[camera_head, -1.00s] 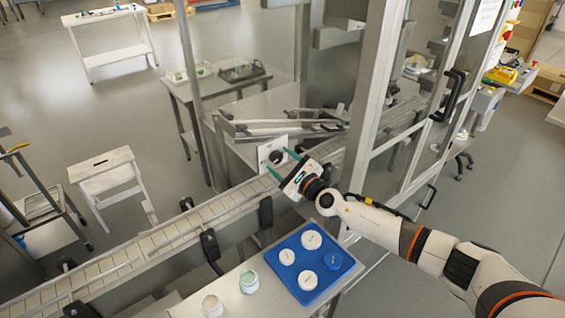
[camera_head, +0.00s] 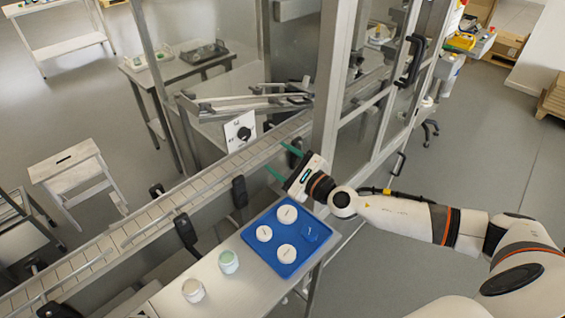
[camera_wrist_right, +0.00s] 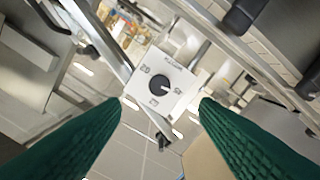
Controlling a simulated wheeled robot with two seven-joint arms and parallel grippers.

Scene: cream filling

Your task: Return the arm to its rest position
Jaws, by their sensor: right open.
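My right gripper (camera_head: 282,160) is open and empty, with two green fingers spread apart. Its arm comes in from the lower right of the head view. The gripper hangs above the far edge of the blue tray, beside the conveyor. A white panel with a black dial (camera_head: 240,131) stands beyond the conveyor, left of the fingertips and apart from them. In the right wrist view the dial (camera_wrist_right: 160,83) shows between and beyond the green fingers (camera_wrist_right: 160,103). Nothing is between the fingers. My left gripper is out of view.
A conveyor (camera_head: 160,212) runs diagonally past the gripper. The blue tray (camera_head: 269,252) holds three white round lids and a blue piece. A green-topped jar (camera_head: 228,261) and a white jar (camera_head: 193,290) stand beside it. A metal-framed enclosure (camera_head: 327,110) rises just behind the gripper.

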